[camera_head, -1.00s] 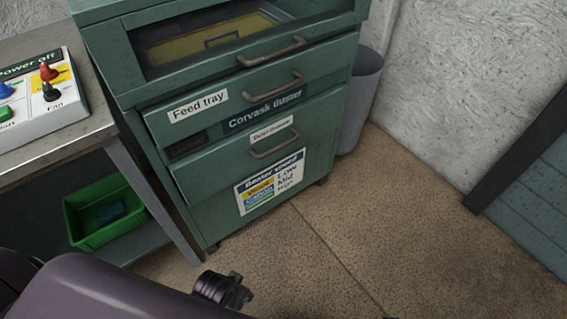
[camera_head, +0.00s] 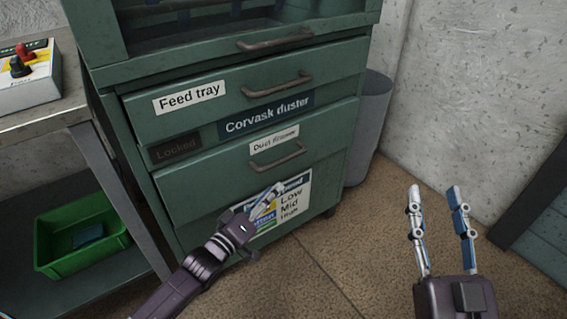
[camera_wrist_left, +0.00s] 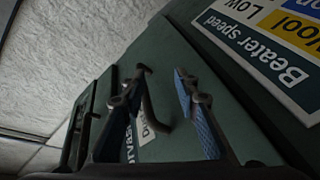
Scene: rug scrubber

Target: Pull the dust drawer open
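The dust drawer (camera_head: 205,180) is the green lower drawer of the cabinet, with a small white label and a curved metal handle (camera_head: 280,160). Its front sits close against the cabinet; I cannot tell whether it stands slightly out. My left gripper (camera_head: 270,196) is open just below the handle, in front of the beater speed label (camera_head: 295,200). In the left wrist view, the handle (camera_wrist_left: 152,108) appears between the spread fingers of that gripper (camera_wrist_left: 158,80); no contact is clear. My right gripper (camera_head: 434,190) is open and empty, right of the cabinet.
The feed tray (camera_head: 230,100) with its own handle is above the dust drawer. A dark "Locked" sign (camera_head: 175,149) is at its lower left. A bench with a control box (camera_head: 28,80) and a green bin (camera_head: 80,230) stands left. A grey bin (camera_head: 370,125) is behind right.

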